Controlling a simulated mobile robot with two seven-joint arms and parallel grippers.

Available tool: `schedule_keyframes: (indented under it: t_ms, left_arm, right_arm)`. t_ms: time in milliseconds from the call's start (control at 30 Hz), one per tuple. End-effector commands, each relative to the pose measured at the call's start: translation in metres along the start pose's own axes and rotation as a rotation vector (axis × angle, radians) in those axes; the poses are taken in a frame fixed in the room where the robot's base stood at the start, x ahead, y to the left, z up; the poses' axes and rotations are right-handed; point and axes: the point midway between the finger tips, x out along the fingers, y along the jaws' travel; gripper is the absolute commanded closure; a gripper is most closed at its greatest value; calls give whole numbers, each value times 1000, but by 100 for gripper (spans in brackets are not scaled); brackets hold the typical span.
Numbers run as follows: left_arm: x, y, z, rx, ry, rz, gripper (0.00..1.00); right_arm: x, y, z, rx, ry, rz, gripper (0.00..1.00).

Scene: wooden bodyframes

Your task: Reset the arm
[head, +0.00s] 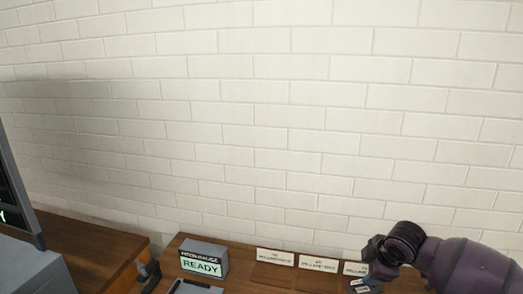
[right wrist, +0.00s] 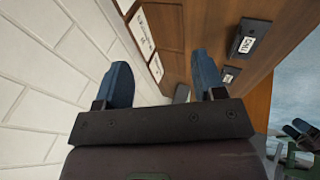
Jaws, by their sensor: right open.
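My right arm comes in from the right edge in the head view, with its dark gripper (head: 378,268) low over the labelled wooden table, near the wall. In the right wrist view the two blue fingers of the right gripper (right wrist: 162,82) are wide apart. Nothing is held between them; the wall and the table's edge show beyond.
A grey box reading READY (head: 204,259) stands on the wooden table (head: 240,266). A black block with a white label (right wrist: 248,38) lies near the right gripper. A white brick wall (head: 250,120) rises behind.

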Motion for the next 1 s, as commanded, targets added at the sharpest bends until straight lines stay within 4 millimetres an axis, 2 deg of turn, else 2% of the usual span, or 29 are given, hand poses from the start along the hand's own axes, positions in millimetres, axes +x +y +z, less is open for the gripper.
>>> schedule_keyframes:
  t_ms: [100, 200, 300, 467, 667, 867, 1000]
  left_arm:
    - [0, 0, -2, 0, 4, 0, 22]
    - [-1, 0, 1, 0, -1, -1, 22]
    - [-2, 0, 3, -1, -5, -1, 22]
    - [-5, -1, 9, -2, -17, -3, 22]
    - [-6, -1, 13, -3, -26, -4, 22]
    - [-4, -1, 10, -2, -20, -3, 22]
    - [-3, 0, 8, -2, -16, -2, 22]
  right_arm:
    - [0, 7, -30, 96, 125, 135, 36]
    - [0, 3, -51, 196, 250, 233, 36]
    - [0, -8, -66, 303, 372, 307, 36]
    - [-2, -36, -74, 471, 534, 396, 36]
    - [-3, -79, -59, 662, 648, 476, 36]
    - [-2, -131, -26, 821, 660, 540, 36]
    - [3, -176, 4, 918, 603, 566, 36]
